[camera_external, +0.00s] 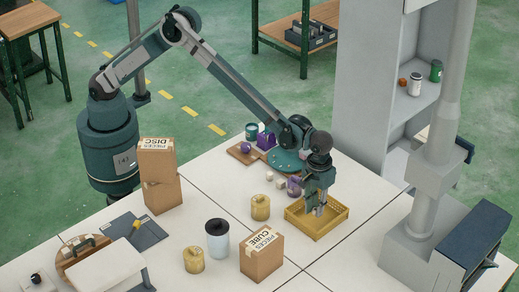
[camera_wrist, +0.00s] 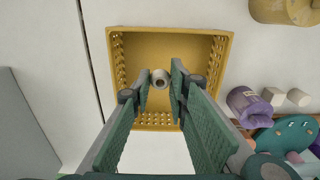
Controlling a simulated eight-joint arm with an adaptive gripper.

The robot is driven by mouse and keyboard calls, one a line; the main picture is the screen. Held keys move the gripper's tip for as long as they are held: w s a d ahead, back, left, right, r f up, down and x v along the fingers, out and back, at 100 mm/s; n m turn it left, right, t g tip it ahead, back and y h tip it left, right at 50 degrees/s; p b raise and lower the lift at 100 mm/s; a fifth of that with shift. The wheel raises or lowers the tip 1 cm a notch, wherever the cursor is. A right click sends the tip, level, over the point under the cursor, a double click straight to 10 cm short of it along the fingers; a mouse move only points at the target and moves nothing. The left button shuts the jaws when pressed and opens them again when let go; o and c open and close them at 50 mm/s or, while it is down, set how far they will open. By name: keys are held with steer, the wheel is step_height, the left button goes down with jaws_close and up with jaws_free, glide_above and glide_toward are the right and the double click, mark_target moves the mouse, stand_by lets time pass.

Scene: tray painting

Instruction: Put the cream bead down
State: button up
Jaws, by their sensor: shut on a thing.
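The cream bead (camera_wrist: 160,76) shows in the wrist view as a small pale ring with a dark hole, between the tips of my gripper (camera_wrist: 161,88). My gripper is shut on it. Beneath is a yellow crate (camera_wrist: 222,50) with perforated sides, and its floor around the bead looks bare. In the external view my gripper (camera_external: 319,208) points down into or just over the yellow crate (camera_external: 328,230). The bead is too small to make out there. I cannot tell whether the bead touches the crate floor.
A purple pot (camera_wrist: 247,105), white cubes (camera_wrist: 272,96) and a teal round palette (camera_wrist: 290,136) lie right of the crate in the wrist view. Externally, a yellow canister (camera_external: 260,208) and a cardboard box (camera_external: 262,256) stand to its left. A grey post (camera_external: 428,190) stands to its right.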

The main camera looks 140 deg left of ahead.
mark_target(314, 223)
steer(key=shift+f, duration=0.3)
steer(key=shift+f+b, duration=0.3)
steer(key=shift+f, duration=1.55)
steer(key=shift+f, duration=0.2)
steer(key=o, duration=0.7)
steer(key=shift+r, duration=0.2)
step_height(314, 223, up, 12)
steer(key=shift+p, duration=0.8)
steer(key=shift+s+d+r, duration=0.1)
